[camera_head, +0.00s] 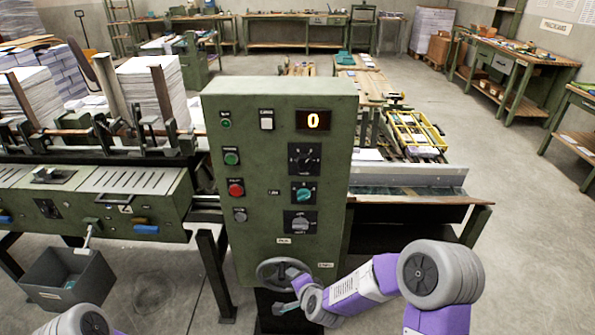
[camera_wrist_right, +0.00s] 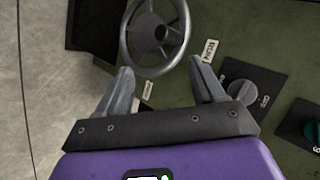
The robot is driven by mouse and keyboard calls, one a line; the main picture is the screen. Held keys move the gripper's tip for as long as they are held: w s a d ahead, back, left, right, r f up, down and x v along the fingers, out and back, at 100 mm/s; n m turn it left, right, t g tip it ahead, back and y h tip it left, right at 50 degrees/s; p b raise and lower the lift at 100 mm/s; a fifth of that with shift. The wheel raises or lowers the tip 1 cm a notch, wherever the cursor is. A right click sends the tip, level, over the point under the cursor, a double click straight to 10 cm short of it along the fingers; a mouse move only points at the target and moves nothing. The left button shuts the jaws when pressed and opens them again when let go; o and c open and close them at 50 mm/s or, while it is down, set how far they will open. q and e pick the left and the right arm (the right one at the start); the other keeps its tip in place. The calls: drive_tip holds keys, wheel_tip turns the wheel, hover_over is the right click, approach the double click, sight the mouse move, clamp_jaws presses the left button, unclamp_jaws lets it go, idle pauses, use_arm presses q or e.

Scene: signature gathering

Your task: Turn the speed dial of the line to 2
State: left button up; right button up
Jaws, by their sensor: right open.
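The line's green control cabinet (camera_head: 255,140) stands in the middle of the head view, with a lit display (camera_head: 314,120) reading 0. Its right column has a black dial (camera_head: 304,158), a teal knob (camera_head: 303,193) and a grey knob (camera_head: 300,222). The labels are too small to tell which is the speed dial. My right gripper (camera_head: 291,294) is open and empty, low at the cabinet front by the handwheel (camera_head: 272,271). In the right wrist view, my right gripper (camera_wrist_right: 160,68) has its fingers apart below the handwheel (camera_wrist_right: 152,36); the grey knob (camera_wrist_right: 240,93) lies to the right.
Green, red and grey buttons (camera_head: 236,187) line the cabinet's left column. A slotted machine bed (camera_head: 125,180) with paper stacks (camera_head: 152,88) stands to the left. A metal-edged conveyor (camera_head: 410,178) lies right. Floor (camera_head: 540,230) is open further right.

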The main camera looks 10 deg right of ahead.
drive_tip(key=w+d+r+m+t+h, duration=0.1)
drive_tip(key=w+r+m+t, duration=0.25)
drive_tip(key=r, duration=0.55)
drive_tip(key=w+d+r+m+t+h, duration=0.1)
drive_tip(key=w+r+m+t, duration=0.2)
drive_tip(key=r, duration=0.6)
drive_tip(key=m+t+h+b, duration=0.1)
drive_tip(key=m+t+h, duration=0.15)
drive_tip(key=m, duration=0.55)
approach(304, 163)
drive_tip(key=w+g, duration=0.1)
drive_tip(key=shift+h, duration=0.25)
drive_tip(key=w, duration=0.4)
drive_tip(key=w+d, duration=0.1)
drive_tip(key=w, duration=0.2)
drive_tip(key=shift+w+d+r, duration=0.1)
drive_tip(key=shift+w+r, duration=0.05)
drive_tip(key=shift+r, duration=0.25)
drive_tip(key=c, duration=1.1)
drive_tip(key=shift+o, duration=0.2)
